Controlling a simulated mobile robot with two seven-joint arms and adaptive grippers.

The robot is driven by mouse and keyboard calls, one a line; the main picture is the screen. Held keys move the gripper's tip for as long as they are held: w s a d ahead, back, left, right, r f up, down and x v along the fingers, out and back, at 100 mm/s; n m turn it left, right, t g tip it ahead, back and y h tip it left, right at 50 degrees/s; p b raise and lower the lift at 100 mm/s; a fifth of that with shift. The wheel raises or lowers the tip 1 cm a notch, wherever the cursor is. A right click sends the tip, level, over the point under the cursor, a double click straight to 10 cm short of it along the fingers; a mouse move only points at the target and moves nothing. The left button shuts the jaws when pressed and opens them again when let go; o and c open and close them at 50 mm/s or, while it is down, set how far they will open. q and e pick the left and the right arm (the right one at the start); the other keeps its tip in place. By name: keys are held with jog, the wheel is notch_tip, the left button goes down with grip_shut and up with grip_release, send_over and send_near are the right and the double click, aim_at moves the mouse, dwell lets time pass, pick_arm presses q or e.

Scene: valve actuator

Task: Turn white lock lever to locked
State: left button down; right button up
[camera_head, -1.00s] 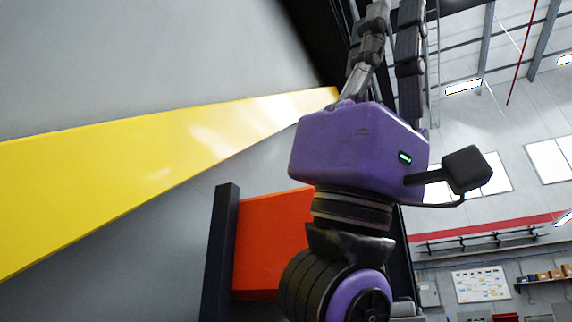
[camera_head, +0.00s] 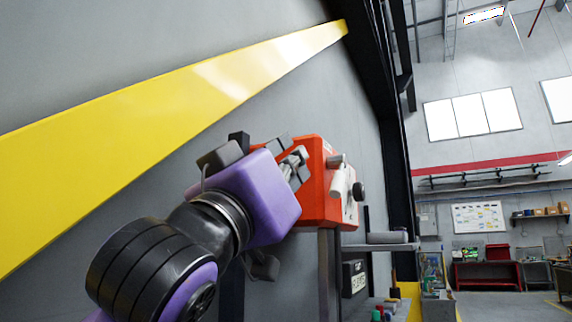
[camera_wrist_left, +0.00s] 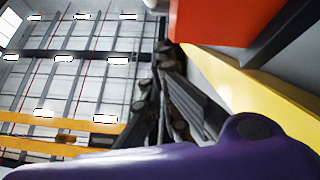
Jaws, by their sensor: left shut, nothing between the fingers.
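The orange-red actuator box (camera_head: 313,200) stands on a post right of centre in the head view. A white lever-like part (camera_head: 341,183) shows on its right-hand face, beside a black knob; which way it is set I cannot tell. My left gripper (camera_head: 298,160), with a purple body, is at the box's left side, fingers closed and empty. Whether the fingers touch the box is unclear. In the left wrist view the closed fingers (camera_wrist_left: 166,75) lie near the box (camera_wrist_left: 220,20), and a white part (camera_wrist_left: 157,5) is cut off at the top edge. My right gripper is not in view.
A grey wall with a yellow band (camera_head: 180,100) runs behind the arm on the left. A grey shelf (camera_head: 380,246) juts out below and right of the box. Open hall space lies to the right, with a red workbench (camera_head: 487,274) far back.

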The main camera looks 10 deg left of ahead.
aim_at(335, 175)
pick_arm(q)
jog(key=w+d, duration=0.1)
jog(key=w, duration=0.1)
jog(key=w+d, duration=0.1)
jog(key=w, duration=0.1)
jog(key=w+d, duration=0.1)
jog(key=w, duration=0.1)
jog(key=shift+w+d+r, duration=0.15)
jog(key=shift+d+r, duration=0.2)
jog(key=shift+r, duration=0.05)
